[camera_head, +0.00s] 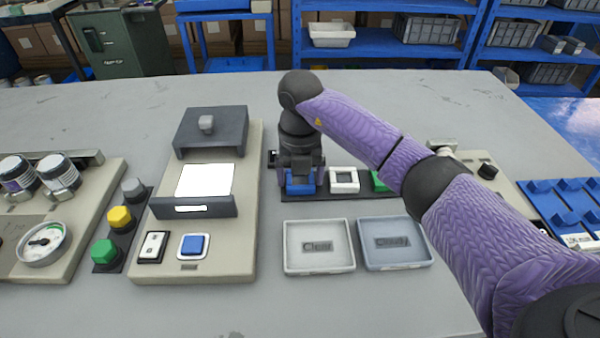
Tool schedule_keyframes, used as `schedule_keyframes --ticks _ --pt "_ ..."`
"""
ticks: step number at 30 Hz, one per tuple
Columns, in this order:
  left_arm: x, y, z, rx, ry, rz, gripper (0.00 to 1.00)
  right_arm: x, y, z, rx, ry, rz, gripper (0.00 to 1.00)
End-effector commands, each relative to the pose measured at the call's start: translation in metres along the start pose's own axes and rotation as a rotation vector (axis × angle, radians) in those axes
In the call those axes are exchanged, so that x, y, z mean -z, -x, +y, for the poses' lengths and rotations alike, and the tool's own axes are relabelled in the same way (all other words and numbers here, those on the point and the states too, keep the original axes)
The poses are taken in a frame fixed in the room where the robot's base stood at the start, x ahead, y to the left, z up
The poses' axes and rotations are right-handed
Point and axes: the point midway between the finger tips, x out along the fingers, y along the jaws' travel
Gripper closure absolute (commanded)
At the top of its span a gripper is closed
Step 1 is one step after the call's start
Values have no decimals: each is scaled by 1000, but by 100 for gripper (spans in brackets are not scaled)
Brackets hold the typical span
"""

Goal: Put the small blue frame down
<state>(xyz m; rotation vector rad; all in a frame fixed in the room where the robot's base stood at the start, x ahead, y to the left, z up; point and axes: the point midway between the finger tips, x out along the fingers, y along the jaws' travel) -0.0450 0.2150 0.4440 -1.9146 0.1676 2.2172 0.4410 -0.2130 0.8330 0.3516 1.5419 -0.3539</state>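The small blue frame (300,189) is at the left part of a dark strip-shaped holder (325,196), left of a white frame. My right gripper (301,182) points down over it, with a finger at each side of the blue frame. The gripper hides most of the frame's top and back. I cannot tell whether the fingers press on it or stand slightly apart, or whether the frame rests fully on the holder. My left gripper is not in view.
A white frame (344,180) and a partly hidden green one (379,181) share the holder. Two labelled trays, pale (319,266) and blue-grey (394,260), lie in front. A beige machine (220,255) stands left. My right arm crosses the right side. The front table is clear.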

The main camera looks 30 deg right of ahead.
Motion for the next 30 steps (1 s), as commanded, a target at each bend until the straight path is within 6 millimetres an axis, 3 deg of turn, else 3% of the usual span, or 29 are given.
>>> schedule_keyframes --ticks 9,21,25,30 --pt "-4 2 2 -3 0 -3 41 0 4 0 -1 0 -1 0" --pt "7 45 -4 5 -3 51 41 0 109 0 -3 0 -5 0" --pt "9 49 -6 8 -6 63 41 0 122 0 -2 0 -1 0" --pt "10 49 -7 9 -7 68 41 0 124 0 0 0 1 0"
